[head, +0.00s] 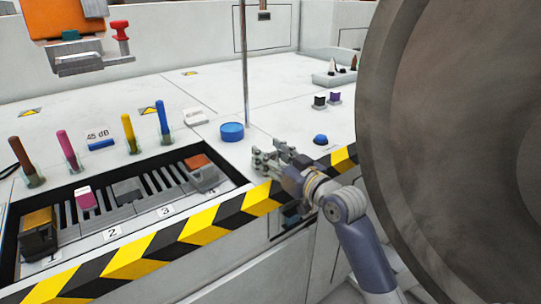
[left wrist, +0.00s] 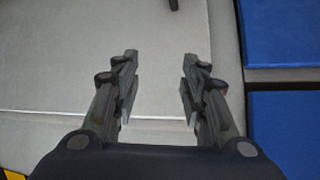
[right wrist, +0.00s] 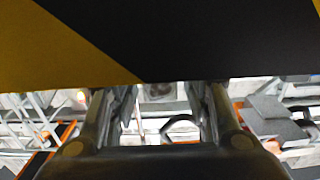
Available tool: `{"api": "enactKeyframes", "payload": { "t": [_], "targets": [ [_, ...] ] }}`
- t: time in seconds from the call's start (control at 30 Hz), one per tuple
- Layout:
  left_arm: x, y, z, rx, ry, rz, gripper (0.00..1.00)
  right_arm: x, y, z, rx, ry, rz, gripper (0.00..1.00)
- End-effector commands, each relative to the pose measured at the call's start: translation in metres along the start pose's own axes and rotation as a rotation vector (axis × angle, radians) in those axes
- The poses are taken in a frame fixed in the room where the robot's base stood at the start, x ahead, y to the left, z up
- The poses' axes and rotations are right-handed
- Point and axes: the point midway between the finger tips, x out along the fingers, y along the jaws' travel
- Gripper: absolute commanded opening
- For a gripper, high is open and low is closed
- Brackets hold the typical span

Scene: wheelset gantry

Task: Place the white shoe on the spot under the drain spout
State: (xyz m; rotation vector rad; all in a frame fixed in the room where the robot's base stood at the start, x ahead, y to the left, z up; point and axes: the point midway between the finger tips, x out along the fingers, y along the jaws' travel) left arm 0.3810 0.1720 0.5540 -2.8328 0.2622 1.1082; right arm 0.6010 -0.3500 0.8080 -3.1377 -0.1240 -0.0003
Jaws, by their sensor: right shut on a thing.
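My right gripper (head: 268,160) is above the table just behind the black-and-yellow striped edge, near a blue round cap. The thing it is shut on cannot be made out. In the right wrist view its fingers (right wrist: 160,115) run under the striped edge, which hides their tips. My left gripper (left wrist: 157,85) shows only in its wrist view, open and empty. A small white piece (head: 194,117) lies behind the tray; I cannot tell whether it is the white shoe. An orange box with a grey fitting (head: 90,63) and red valve hangs at the back left; the drain spout is not certain.
A slotted tray (head: 108,240) with several coloured blocks is set into the table. Upright coloured pegs (head: 129,132) stand behind it. A thin metal pole (head: 245,75) rises near the blue cap (head: 232,131). A large grey wheel (head: 440,150) blocks the right side.

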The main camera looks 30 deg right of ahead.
Motion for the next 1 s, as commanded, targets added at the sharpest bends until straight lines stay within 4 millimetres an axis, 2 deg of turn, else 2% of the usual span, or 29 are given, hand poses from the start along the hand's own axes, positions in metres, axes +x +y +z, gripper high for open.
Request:
{"api": "enactKeyframes", "payload": {
  "t": [0.07,0.1,0.2,0.63,0.77,1.0],
  "targets": [
    [0.001,0.000,-0.002,0.000,0.010,0.000,0.40,0.000,0.000,0.002,0.000,-0.001,0.000,0.19],
    [0.001,0.000,-0.003,0.000,0.016,0.000,0.40,0.000,0.000,0.003,0.000,-0.001,0.000,0.46],
    [0.001,0.000,-0.003,0.000,0.015,0.000,0.40,0.000,0.000,0.002,0.000,-0.001,0.000,0.64],
    [0.000,0.000,-0.001,0.000,0.001,0.000,0.40,-0.002,0.000,-0.001,-0.001,0.000,0.000,0.64],
    [-0.003,-0.001,0.009,-0.001,-0.047,-0.001,0.40,-0.017,0.000,0.000,-0.003,-0.002,0.001,0.64],
    [-0.010,-0.004,0.033,-0.003,-0.154,-0.008,0.40,-0.061,0.000,0.000,-0.003,-0.004,0.001,0.64]
  ]
}}
